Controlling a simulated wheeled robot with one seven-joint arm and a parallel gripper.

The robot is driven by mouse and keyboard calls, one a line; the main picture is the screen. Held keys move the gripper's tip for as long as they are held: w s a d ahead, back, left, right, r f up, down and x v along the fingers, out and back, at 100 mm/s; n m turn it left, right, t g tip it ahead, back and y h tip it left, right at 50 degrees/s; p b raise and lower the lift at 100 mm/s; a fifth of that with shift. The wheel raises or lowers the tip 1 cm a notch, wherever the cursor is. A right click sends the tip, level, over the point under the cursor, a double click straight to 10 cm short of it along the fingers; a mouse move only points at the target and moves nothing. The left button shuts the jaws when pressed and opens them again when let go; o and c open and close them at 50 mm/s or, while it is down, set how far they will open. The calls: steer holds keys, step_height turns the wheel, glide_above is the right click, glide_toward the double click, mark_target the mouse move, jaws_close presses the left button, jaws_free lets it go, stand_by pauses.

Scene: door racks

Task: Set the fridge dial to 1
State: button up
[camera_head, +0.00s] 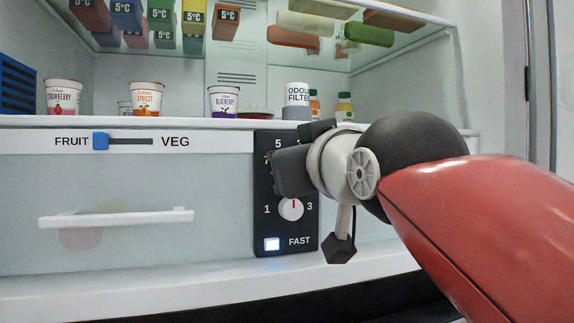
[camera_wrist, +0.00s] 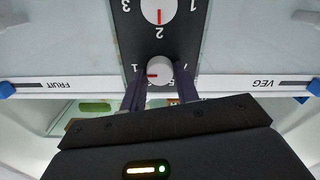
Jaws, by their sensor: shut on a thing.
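The black control panel (camera_head: 262,228) on the fridge carries two white dials. The upper dial (camera_wrist: 160,69) sits between the fingertips of my gripper (camera_wrist: 161,84), which is shut on it. In the wrist view, which is upside down, its red mark points left, toward the printed 1. In the head view my gripper (camera_head: 284,172) covers this dial. The lower dial (camera_head: 291,209) is apart from my gripper. Its red mark points straight up, toward the 2 that the wrist view shows. No name label for either dial is readable.
A FRUIT–VEG slider (camera_head: 100,141) with a blue knob is left of the panel, above a translucent drawer with a white handle (camera_head: 115,216). A lit FAST button (camera_head: 272,244) is at the panel bottom. Yogurt cups (camera_head: 146,99) and an odour filter (camera_head: 297,95) stand on the shelf above.

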steer(key=shift+f+m, duration=0.1)
steer(key=shift+m, duration=0.2)
steer(key=o, duration=1)
steer(key=shift+c, duration=0.2)
steer(key=v, duration=0.7)
steer(key=shift+s, duration=0.4)
steer(key=shift+d, duration=0.1)
